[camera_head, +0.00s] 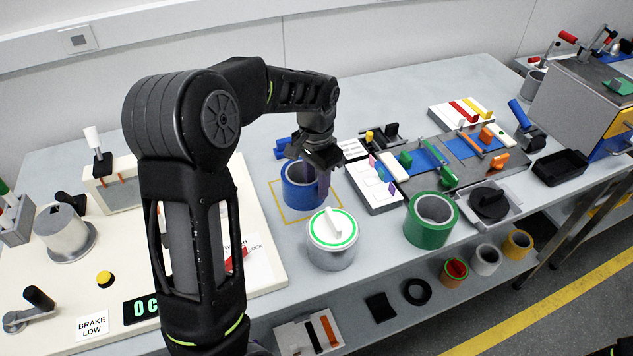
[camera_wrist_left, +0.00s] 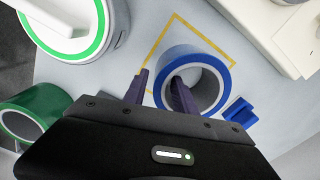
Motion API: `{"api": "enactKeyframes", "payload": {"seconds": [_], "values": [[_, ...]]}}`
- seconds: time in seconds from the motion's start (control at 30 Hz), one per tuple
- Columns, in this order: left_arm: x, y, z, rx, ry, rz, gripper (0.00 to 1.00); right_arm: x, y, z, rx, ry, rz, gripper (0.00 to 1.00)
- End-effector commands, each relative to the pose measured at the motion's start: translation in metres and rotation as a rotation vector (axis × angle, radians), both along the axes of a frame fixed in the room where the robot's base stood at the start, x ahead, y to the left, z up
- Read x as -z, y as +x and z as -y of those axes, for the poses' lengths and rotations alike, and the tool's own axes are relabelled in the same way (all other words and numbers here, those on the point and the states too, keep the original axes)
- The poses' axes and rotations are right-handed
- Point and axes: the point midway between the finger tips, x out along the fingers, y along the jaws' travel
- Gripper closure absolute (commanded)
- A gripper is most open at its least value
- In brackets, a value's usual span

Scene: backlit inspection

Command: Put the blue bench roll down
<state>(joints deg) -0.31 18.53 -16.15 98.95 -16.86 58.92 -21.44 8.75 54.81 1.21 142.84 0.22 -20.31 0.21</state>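The blue bench roll (camera_head: 296,193) stands upright on the grey bench inside a yellow outlined square (camera_head: 325,205). It also shows in the left wrist view (camera_wrist_left: 214,62). My left gripper (camera_head: 312,182) is down at the roll, straddling its wall. In the left wrist view, one finger of the gripper (camera_wrist_left: 161,85) is in the roll's hole and the other is outside, with a small gap between that finger and the roll. The gripper looks open. My right gripper is not in view.
A white tin with a green ring (camera_head: 320,258) stands close in front of the roll, and a green roll (camera_head: 418,232) to its right. A blue object (camera_head: 282,148) lies just behind. A cream panel (camera_head: 262,262) is at left; trays with coloured parts (camera_head: 450,168) are at right.

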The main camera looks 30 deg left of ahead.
Motion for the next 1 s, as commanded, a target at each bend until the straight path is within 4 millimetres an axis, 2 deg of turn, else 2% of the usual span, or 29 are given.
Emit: {"api": "enactKeyframes", "payload": {"seconds": [0.3, 0.47, 0.67, 1.0], "values": [[-0.001, 0.000, 0.000, 0.000, 0.000, 0.000, 0.61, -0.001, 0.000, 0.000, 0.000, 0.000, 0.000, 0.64], [-0.008, 0.001, 0.000, 0.000, 0.000, 0.002, 0.61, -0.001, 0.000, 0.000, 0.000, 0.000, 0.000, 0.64], [-0.038, 0.001, 0.000, -0.001, 0.001, 0.005, 0.61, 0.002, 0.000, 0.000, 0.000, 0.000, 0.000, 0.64], [-0.106, 0.001, 0.000, -0.001, 0.001, 0.003, 0.61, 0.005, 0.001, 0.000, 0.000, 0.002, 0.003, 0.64]]}}
